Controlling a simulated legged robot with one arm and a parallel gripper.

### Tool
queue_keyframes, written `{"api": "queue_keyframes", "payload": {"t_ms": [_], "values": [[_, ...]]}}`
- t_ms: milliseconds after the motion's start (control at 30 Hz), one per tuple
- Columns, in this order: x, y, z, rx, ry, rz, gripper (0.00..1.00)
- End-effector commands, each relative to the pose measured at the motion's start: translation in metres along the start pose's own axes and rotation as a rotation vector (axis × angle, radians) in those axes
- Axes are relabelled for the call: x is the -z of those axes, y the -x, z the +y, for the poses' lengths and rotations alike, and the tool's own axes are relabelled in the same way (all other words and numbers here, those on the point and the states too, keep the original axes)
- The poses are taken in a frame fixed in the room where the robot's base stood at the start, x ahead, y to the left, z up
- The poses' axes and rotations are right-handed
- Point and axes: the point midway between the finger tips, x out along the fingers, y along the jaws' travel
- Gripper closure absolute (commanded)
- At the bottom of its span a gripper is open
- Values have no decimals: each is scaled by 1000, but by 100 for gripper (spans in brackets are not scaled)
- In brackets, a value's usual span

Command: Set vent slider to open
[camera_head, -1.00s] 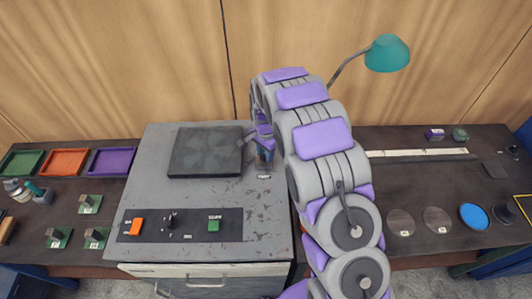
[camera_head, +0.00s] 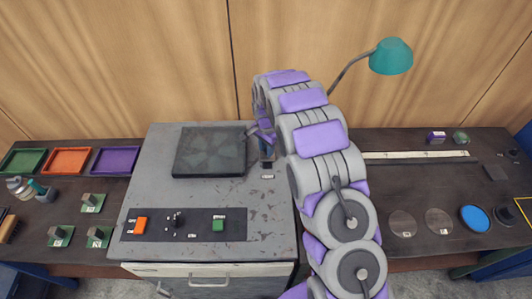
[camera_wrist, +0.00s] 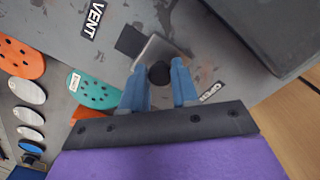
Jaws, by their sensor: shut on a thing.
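The vent slider is on the grey machine top. In the wrist view, its metal plate (camera_wrist: 153,50) lies beside a dark square opening (camera_wrist: 130,40), with a round black knob (camera_wrist: 159,74) on it. My gripper (camera_wrist: 160,88) has its blue fingers on either side of the knob, shut on it. A "VENT" label (camera_wrist: 93,18) is at the upper left and an "OPEN" label (camera_wrist: 207,92) is right of the fingers. In the head view my gripper (camera_head: 267,148) is at the machine's right side, and my arm partly hides the slider.
A dark square plate (camera_head: 210,152) sits left of my gripper on the grey machine (camera_head: 160,185). A panel (camera_head: 189,234) with orange and green switches is at the front. A teal lamp (camera_head: 391,56) stands at the back right. Coloured trays (camera_head: 66,161) lie on the left bench.

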Motion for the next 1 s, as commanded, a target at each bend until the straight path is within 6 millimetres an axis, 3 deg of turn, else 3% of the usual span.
{"api": "queue_keyframes", "payload": {"t_ms": [500, 967, 1000], "values": [[38, 2, -36, 5, -1, 3, 100], [47, 2, -42, 10, -3, 8, 100], [47, 3, -42, 11, -3, 9, 67]]}}
